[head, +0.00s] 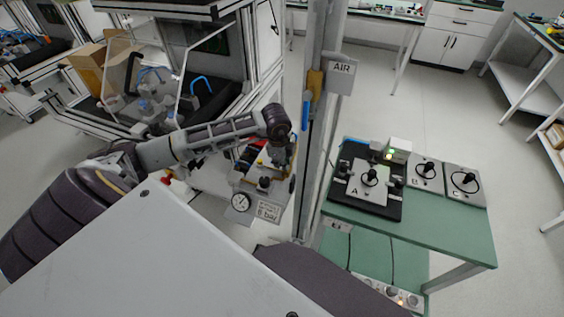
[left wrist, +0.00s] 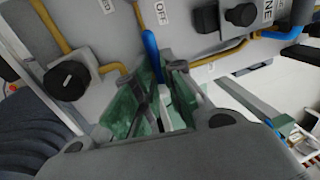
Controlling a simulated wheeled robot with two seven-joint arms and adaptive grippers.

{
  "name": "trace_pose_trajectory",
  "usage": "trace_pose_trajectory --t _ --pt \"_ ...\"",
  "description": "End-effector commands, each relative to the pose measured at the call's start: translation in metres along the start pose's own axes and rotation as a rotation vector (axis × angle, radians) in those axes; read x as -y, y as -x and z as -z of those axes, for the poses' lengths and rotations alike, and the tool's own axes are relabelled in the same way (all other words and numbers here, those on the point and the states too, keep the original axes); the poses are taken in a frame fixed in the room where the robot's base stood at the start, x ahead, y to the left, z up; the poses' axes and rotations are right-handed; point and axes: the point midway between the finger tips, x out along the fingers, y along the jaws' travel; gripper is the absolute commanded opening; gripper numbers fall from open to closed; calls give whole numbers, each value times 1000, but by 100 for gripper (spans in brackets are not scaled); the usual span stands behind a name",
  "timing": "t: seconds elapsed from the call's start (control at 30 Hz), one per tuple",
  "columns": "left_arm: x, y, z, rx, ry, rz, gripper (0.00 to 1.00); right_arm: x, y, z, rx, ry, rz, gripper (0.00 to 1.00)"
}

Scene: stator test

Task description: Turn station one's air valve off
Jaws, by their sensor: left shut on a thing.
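A blue lever (left wrist: 151,52) stands out from a light grey panel (left wrist: 110,18) beside an OFF label (left wrist: 160,13) in the left wrist view. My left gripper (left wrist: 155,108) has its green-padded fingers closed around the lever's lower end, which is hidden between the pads. In the head view my left gripper (head: 283,158) is at the panel with the gauge, left of the post, and its hold is hidden there. My right gripper is not in view.
Yellow pipes and a black knob (left wrist: 67,80) are on the panel close by. A tall post (head: 318,130) with an AIR sign (head: 341,67) stands just right of my left gripper. A green table (head: 450,235) with several devices is at the right.

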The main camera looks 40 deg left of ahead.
Motion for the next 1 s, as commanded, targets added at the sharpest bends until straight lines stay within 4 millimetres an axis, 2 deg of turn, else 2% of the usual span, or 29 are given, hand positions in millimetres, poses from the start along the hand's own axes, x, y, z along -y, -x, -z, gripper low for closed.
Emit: trace_pose_trajectory --t 0.47,0.5,0.67,1.0 --pt "1 1 -1 5 20 4 0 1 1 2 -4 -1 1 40" --pt "1 1 -1 5 20 4 13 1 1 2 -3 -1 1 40" --pt "1 1 0 4 19 2 33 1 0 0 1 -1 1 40" --pt "0 1 0 4 17 1 33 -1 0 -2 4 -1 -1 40"
